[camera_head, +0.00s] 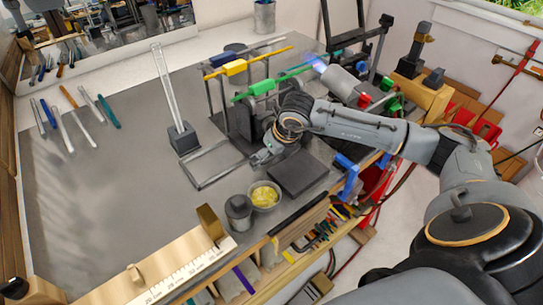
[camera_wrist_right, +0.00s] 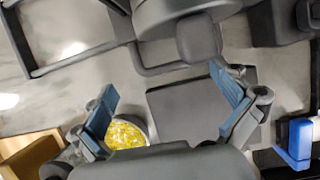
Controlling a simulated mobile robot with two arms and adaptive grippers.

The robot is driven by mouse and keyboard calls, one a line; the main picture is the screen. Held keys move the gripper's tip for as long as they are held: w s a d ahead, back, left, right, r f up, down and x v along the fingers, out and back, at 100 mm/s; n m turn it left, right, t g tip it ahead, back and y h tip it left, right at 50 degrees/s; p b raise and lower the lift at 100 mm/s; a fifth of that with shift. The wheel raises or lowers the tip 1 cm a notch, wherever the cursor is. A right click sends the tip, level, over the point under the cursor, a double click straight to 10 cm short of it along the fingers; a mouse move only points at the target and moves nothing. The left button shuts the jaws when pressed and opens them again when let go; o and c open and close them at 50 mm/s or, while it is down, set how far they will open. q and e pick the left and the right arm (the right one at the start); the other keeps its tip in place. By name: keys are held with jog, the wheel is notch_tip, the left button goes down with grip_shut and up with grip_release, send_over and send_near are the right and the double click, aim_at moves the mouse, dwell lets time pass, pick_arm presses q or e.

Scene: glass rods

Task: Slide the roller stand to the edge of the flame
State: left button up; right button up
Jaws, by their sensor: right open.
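What looks like the roller stand (camera_head: 243,121) is a dark frame with rounded parts, standing beneath the coloured rods and partly hidden behind my right arm. In the right wrist view a dark rounded part (camera_wrist_right: 198,38), probably of this stand, lies ahead of the fingers. The flame (camera_head: 318,65) is a small blue-violet glow at the mouth of the grey torch (camera_head: 342,82), right of the stand. My right gripper (camera_head: 262,156) is in front of the stand, pointing down-left; its blue-padded fingers (camera_wrist_right: 168,86) are apart with nothing between them. My left gripper is not seen.
A dark flat plate (camera_head: 298,180), a bowl of yellow bits (camera_head: 264,196) and a grey cup (camera_head: 238,210) lie near the front edge. A block with an upright glass rod (camera_head: 168,86) stands left.

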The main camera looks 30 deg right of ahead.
jog(key=shift+r, duration=0.15)
jog(key=shift+r, duration=0.35)
jog(key=v, duration=1.1)
jog(key=shift+s, duration=0.25)
